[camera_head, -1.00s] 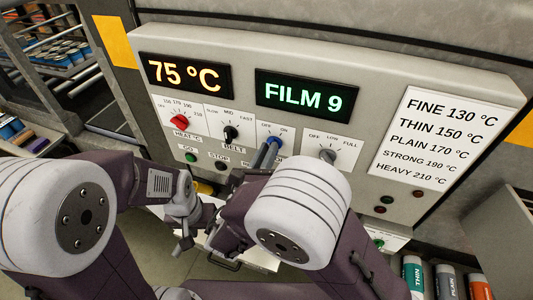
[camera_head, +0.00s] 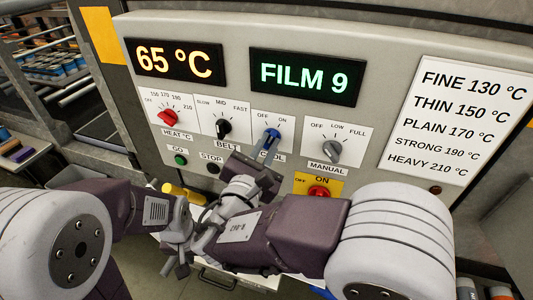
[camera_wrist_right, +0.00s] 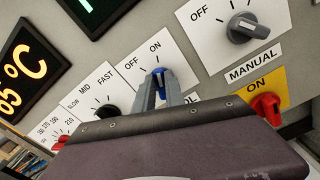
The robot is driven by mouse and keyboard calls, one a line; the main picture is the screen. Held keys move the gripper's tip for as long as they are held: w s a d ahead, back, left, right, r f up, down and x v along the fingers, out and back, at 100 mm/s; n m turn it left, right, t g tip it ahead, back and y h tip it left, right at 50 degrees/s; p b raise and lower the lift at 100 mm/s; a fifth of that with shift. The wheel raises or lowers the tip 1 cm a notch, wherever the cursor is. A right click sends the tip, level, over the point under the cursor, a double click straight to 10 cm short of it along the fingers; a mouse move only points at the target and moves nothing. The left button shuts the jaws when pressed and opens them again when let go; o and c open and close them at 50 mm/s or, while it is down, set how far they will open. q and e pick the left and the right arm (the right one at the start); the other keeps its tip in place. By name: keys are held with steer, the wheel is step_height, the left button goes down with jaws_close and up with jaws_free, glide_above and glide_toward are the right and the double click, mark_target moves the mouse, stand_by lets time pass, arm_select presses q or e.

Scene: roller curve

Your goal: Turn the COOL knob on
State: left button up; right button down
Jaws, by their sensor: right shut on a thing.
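The blue COOL knob (camera_head: 272,134) sits on a white plate marked OFF and ON, on the machine's control panel. My right gripper (camera_head: 266,146) reaches up to it from below. In the right wrist view, the knob (camera_wrist_right: 158,71) lies between the two grey fingertips (camera_wrist_right: 158,82), which are shut on it. The fingers cover much of the knob and part of the COOL label. I cannot tell exactly where its pointer stands. My left gripper (camera_head: 176,245) hangs low, below the panel and away from the knob; its jaw state is unclear.
The black BELT knob (camera_head: 222,128) and red HEAT knob (camera_head: 167,117) are left of COOL. The grey MANUAL knob (camera_head: 332,151) is to its right, above a red switch (camera_head: 318,191) on a yellow plate. Displays read 65 °C (camera_head: 175,62) and FILM 9 (camera_head: 304,77).

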steer(key=shift+f+m+b, duration=0.15)
steer(key=shift+m+b, duration=0.15)
stand_by(0.4)
steer(key=c, duration=1.6)
jaws_free()
steer(key=shift+o, duration=1)
steer(key=shift+w, duration=0.15)
steer(key=shift+w+d, duration=0.1)
steer(key=shift+w, duration=0.1)
steer(key=b+v, duration=0.2)
steer(key=v, duration=0.7)
